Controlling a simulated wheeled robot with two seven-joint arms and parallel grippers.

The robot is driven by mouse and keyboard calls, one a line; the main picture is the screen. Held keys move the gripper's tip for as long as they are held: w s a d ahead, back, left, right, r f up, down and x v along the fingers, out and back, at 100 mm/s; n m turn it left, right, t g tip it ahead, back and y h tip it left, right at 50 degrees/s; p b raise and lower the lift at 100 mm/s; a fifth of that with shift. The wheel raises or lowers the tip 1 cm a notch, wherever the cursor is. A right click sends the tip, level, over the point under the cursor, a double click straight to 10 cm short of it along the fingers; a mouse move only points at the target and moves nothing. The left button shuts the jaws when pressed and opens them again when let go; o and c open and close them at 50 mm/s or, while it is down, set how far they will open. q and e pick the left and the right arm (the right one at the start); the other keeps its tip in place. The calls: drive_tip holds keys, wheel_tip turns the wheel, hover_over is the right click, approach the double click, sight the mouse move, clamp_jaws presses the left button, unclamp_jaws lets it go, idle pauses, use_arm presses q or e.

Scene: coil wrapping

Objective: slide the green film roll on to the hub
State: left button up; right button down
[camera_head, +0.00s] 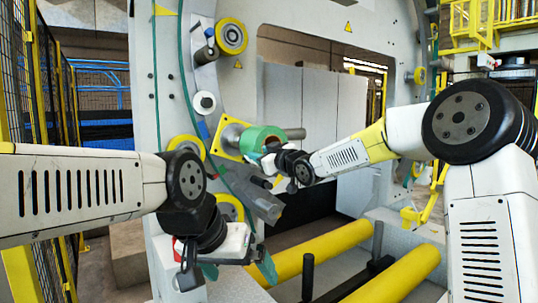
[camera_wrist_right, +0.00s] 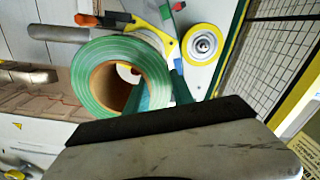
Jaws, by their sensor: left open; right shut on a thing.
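The green film roll (camera_head: 262,138) is in front of a yellow square plate (camera_head: 229,141) on the white machine frame. The right wrist view shows the roll (camera_wrist_right: 95,80) with its brown core facing me. A pale round end (camera_wrist_right: 128,72), perhaps the hub, shows through the core; I cannot tell whether the roll is around it. My right gripper (camera_head: 270,157) is shut on the roll's wall, with one teal finger inside the core and one outside in the right wrist view (camera_wrist_right: 160,93). My left gripper (camera_head: 238,268) is open and empty, lower down.
A grey bar (camera_head: 296,133) sticks out to the right behind the roll. Yellow-rimmed rollers (camera_head: 231,36) line the frame. Yellow horizontal rollers (camera_head: 335,250) stand below. The frame's opening is to the right.

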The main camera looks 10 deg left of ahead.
drive_tip(key=shift+r+x, duration=0.1)
drive_tip(key=shift+x, duration=3.8)
drive_tip(key=shift+r+x, duration=0.15)
drive_tip(key=shift+x, duration=3.75)
